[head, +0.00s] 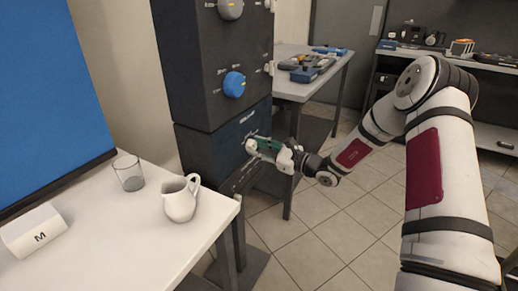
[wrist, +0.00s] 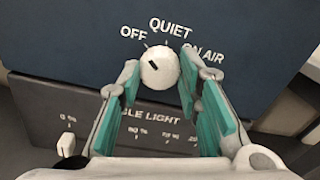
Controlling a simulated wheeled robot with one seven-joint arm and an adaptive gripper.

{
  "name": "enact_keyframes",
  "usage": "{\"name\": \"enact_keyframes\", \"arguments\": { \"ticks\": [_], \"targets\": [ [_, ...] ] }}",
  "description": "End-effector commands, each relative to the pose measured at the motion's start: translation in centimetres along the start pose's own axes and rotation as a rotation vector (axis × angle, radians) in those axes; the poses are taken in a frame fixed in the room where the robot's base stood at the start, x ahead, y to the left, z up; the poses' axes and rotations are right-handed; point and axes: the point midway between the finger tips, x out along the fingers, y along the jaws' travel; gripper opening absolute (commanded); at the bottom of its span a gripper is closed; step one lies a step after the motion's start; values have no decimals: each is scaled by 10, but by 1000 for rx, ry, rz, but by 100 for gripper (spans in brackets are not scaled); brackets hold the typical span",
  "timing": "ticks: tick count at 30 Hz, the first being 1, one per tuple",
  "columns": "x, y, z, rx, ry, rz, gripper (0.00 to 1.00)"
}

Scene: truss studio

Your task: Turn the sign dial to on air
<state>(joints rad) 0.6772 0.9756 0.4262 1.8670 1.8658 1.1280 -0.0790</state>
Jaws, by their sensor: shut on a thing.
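The sign dial (wrist: 160,66) is a round white knob with a short black mark on its face, on a dark blue panel (wrist: 70,40). The labels OFF, QUIET and ON AIR (wrist: 203,52) run around its top from left to right. The black mark slants toward the upper left, on the OFF side, not toward ON AIR. My gripper (wrist: 163,88) is shut on the dial, with a green-padded finger at each side. In the head view my gripper (head: 262,146) is at the panel's face and mostly hides the dial.
Below the dial is a light panel with a percent scale and a small white slider knob (wrist: 67,142). Higher on the cabinet are a blue knob (head: 234,84) and a grey knob (head: 231,8). A white table (head: 130,230) with a pitcher (head: 180,200) and glass (head: 129,174) stands at left.

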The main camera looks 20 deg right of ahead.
Motion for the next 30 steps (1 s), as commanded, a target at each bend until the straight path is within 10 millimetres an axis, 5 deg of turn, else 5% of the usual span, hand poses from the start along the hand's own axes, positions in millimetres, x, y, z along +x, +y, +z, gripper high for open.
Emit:
{"name": "enact_keyframes", "arguments": {
  "ticks": [11,30],
  "targets": [
    [0,0,2,125,5,2,4],
    [-1,-1,2,705,30,8,4]
  ]
}}
